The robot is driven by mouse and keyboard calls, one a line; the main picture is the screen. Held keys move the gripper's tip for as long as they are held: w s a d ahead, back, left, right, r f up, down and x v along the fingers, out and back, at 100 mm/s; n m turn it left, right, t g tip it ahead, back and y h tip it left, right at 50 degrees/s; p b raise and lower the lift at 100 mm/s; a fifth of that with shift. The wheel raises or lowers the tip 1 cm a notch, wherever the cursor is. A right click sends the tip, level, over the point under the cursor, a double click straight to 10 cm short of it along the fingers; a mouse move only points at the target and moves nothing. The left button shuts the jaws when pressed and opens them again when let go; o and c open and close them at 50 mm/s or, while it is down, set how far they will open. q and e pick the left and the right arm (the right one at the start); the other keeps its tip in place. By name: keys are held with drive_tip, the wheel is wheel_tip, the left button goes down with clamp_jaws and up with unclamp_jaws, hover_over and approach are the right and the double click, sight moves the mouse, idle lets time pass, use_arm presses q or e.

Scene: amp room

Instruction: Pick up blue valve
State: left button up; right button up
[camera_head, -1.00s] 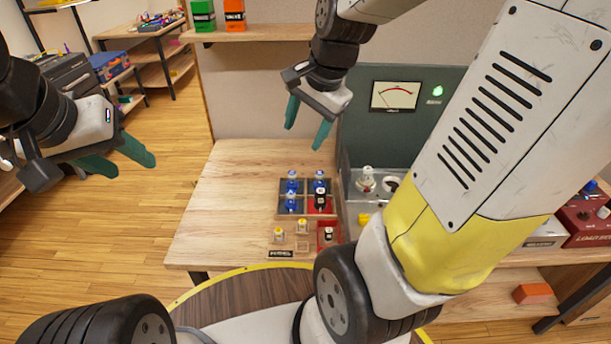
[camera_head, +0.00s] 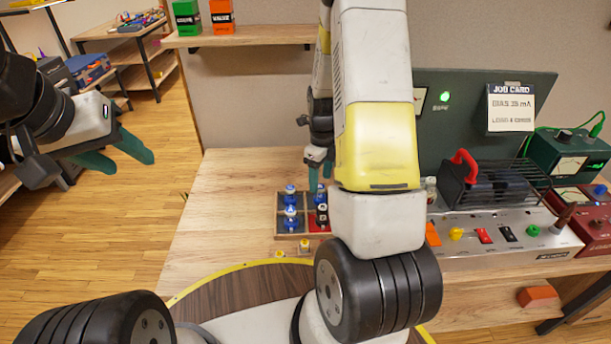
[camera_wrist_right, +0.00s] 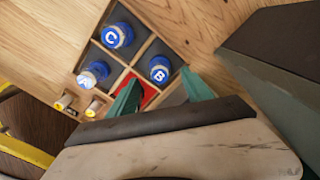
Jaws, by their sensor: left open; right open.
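Three blue valves stand upright in a divided wooden tray (camera_head: 277,216) on the bench. In the right wrist view they are the valve marked C (camera_wrist_right: 117,36), the valve marked B (camera_wrist_right: 159,70) and a third (camera_wrist_right: 92,75) whose letter is hard to read. In the head view, two blue tops show in the left column (camera_head: 290,190) and one in the right. My right gripper (camera_head: 320,178) is open and empty above the tray's right side, near valve B. My left gripper (camera_head: 125,158) is open and empty, off the bench's left side.
Small yellow-topped pieces (camera_head: 304,245) stand in front of the tray. A grey amplifier chassis (camera_head: 500,226) with a red-handled black part (camera_head: 465,165) stands to the right. A shelf (camera_head: 240,37) hangs above. The bench left of the tray is clear.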

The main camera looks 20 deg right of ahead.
sight(320, 186)
wheel_tip(320, 186, down, 4)
drive_tip(key=shift+f, duration=0.15)
clamp_jaws()
idle(0.3)
